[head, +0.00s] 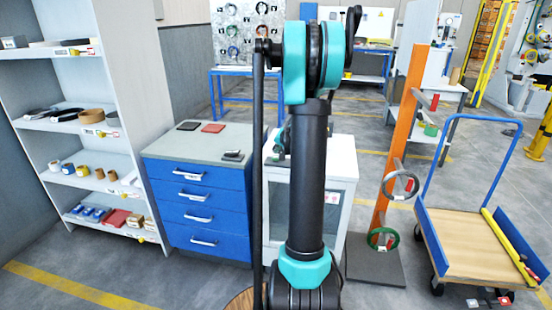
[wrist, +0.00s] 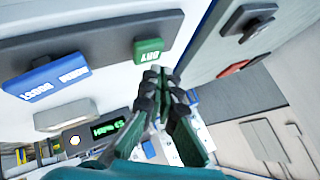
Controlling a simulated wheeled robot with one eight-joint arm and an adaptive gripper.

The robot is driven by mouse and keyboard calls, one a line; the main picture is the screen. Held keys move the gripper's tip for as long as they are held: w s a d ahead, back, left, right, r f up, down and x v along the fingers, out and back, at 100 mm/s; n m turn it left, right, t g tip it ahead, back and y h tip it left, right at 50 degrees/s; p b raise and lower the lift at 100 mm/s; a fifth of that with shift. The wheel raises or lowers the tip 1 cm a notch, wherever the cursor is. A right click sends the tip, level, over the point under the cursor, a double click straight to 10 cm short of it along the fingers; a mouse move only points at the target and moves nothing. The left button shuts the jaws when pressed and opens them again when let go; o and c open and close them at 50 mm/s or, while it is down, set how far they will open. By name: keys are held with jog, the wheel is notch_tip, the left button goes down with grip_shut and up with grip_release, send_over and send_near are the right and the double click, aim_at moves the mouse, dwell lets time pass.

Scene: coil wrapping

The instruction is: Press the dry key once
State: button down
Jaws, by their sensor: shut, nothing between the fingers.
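The dry key is a green block (wrist: 148,50) with upside-down "DRY" lettering, near the top middle of the wrist view. It sits on a dark panel strip (wrist: 90,42). My gripper (wrist: 158,74) is shut and empty, its dark fingertips together just below the green key in the picture. I cannot tell whether the tips touch the key. A blue key (wrist: 47,78) with white lettering is further left on the same strip. In the head view my arm fills the middle, and my gripper and the keys cannot be made out there.
A small lit display (wrist: 108,128) with green characters is lower left in the wrist view. In the head view, a white cabinet (head: 342,165) stands behind my arm. A blue drawer unit (head: 197,205) is left of it and a flat cart (head: 465,235) is at right.

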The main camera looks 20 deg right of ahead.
aim_at(277, 158)
jog(key=shift+r, duration=2.55)
jog(key=s+a+f+n+g, duration=0.2)
jog(key=s+a+n, duration=0.1)
jog(key=s+a, duration=0.75)
jog(key=s+a+f+n+g, duration=0.1)
jog(key=s+a+f+n, duration=0.1)
jog(key=s, duration=0.7)
jog(key=s+a+f+n+g, duration=0.1)
jog(key=s+a+f, duration=0.3)
jog(key=s, duration=0.4)
jog(key=s+a+f+n+g, duration=0.1)
jog(key=s+a+f+n, duration=0.1)
jog(key=s, duration=0.7)
jog(key=shift+s+a+f+n, duration=0.35)
jog(key=shift+a+f, duration=0.45)
jog(key=shift+a, duration=0.45)
